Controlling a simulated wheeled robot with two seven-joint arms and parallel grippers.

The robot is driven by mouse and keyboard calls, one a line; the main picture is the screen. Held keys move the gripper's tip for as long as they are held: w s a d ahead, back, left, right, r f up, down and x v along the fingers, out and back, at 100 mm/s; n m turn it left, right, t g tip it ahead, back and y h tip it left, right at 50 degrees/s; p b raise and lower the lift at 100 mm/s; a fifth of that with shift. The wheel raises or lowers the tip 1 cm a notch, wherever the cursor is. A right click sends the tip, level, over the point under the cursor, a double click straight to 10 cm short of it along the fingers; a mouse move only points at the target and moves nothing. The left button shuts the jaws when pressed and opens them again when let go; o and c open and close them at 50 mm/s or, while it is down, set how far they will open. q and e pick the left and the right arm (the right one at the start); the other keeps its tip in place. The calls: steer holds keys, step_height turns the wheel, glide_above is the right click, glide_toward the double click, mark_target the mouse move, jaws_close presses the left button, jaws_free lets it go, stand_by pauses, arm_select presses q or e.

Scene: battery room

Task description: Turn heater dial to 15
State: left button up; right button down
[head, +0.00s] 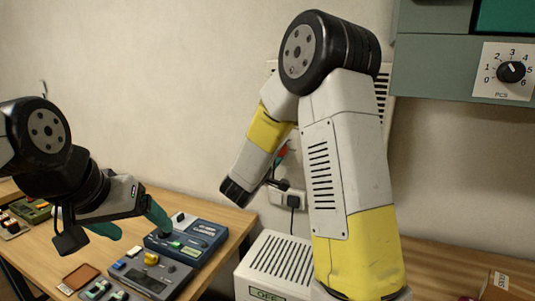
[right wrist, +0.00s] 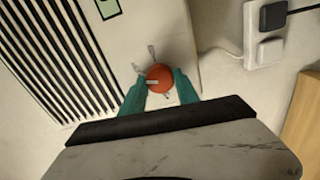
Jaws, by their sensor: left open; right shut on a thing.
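The heater dial (right wrist: 160,78) is a round orange-red knob with a pale pointer mark, on the pale heater (right wrist: 165,25) in the right wrist view. The pointer lies roughly sideways, toward the left of that picture. My right gripper (right wrist: 159,90) has its teal fingers on both sides of the dial and is shut on it. Scale marks around the dial are too small to read. In the head view my right arm hides most of the heater (head: 382,88), and only a bit of red shows. My left gripper (head: 130,222) is open and empty above the table.
A wall socket with plugs (right wrist: 270,30) and a cable is beside the heater. A white vented box marked OFF (head: 268,265) stands below. Blue and grey devices (head: 205,235) lie on the left table (head: 235,218). A PCS dial panel (head: 505,72) hangs at right.

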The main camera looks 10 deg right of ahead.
steer(key=shift+m, duration=1.1)
steer(key=shift+f, duration=0.1)
steer(key=c, duration=0.9)
jaws_free()
steer(key=v, duration=0.8)
steer(key=shift+w, duration=0.1)
